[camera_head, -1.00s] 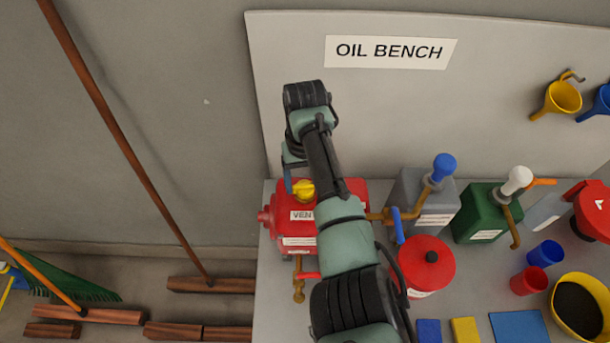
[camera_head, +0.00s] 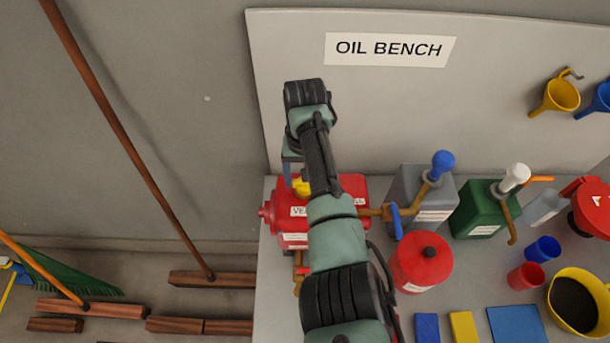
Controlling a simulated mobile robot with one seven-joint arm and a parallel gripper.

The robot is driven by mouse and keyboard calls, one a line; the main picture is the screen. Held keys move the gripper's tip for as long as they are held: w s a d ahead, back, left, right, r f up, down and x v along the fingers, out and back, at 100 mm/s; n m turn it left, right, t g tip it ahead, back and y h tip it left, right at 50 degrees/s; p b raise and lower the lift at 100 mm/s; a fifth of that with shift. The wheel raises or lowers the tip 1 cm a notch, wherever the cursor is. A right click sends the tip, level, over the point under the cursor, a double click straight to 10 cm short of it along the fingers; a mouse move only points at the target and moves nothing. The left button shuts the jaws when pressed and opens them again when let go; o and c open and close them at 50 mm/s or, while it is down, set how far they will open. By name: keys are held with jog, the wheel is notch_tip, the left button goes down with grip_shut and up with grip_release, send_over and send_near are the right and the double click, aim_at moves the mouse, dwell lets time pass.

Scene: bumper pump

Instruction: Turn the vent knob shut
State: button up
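The yellow vent knob (camera_head: 301,186) sits on top of the red tank (camera_head: 283,217) at the left end of the bench. A white label starting with "VE" is on the tank below the knob. My arm reaches over the tank and hides its right part and part of the knob. The end of my arm is above and behind the knob. A blue-grey part of my gripper (camera_head: 288,172) shows just left of the knob. Its fingertips are mostly hidden, so I cannot tell whether it is open, or whether it touches the knob.
A grey pump can (camera_head: 408,190) with a blue knob and a green pump can (camera_head: 480,215) stand right of the tank. A red round can (camera_head: 421,262) is close to my arm. Blue and red cups and a yellow bowl (camera_head: 584,282) are at the right.

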jog(key=o, duration=0.3)
jog(key=shift+r, duration=0.1)
notch_tip(320, 180, up, 13)
jog(key=shift+f, duration=0.1)
dwell(0.8)
